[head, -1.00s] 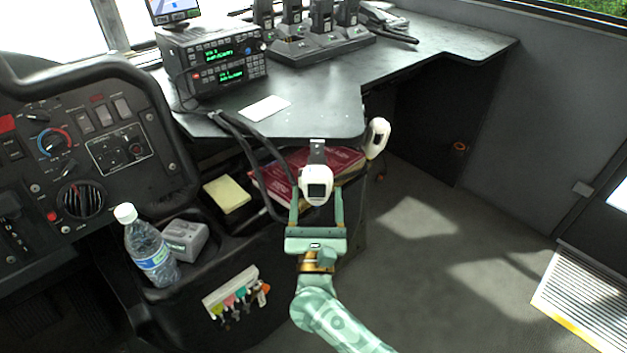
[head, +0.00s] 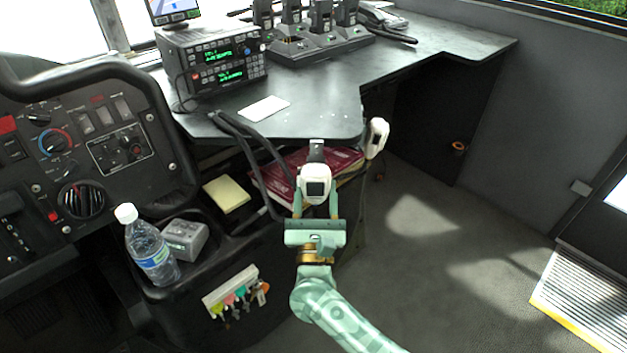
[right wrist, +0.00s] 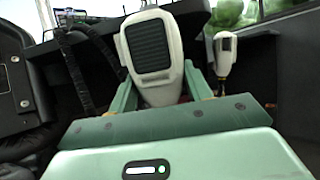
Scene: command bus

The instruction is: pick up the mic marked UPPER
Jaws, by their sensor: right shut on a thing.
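A white hand mic (head: 314,186) with a dark square grille hangs at a clip on the desk's front edge. My right gripper (head: 316,208) is shut on this mic, one finger on each side of it. The mic also fills the upper middle of the right wrist view (right wrist: 151,55), upright between the fingers. A second white mic (head: 377,137) hangs at the desk corner to the right, apart from the gripper. It also shows in the right wrist view (right wrist: 225,55). I cannot read any marking on either mic. My left gripper is not in view.
The dark desk (head: 310,115) overhangs a shelf with red books (head: 335,160). Black cables (head: 255,150) hang left of the held mic. The floor (head: 440,250) to the right is clear.

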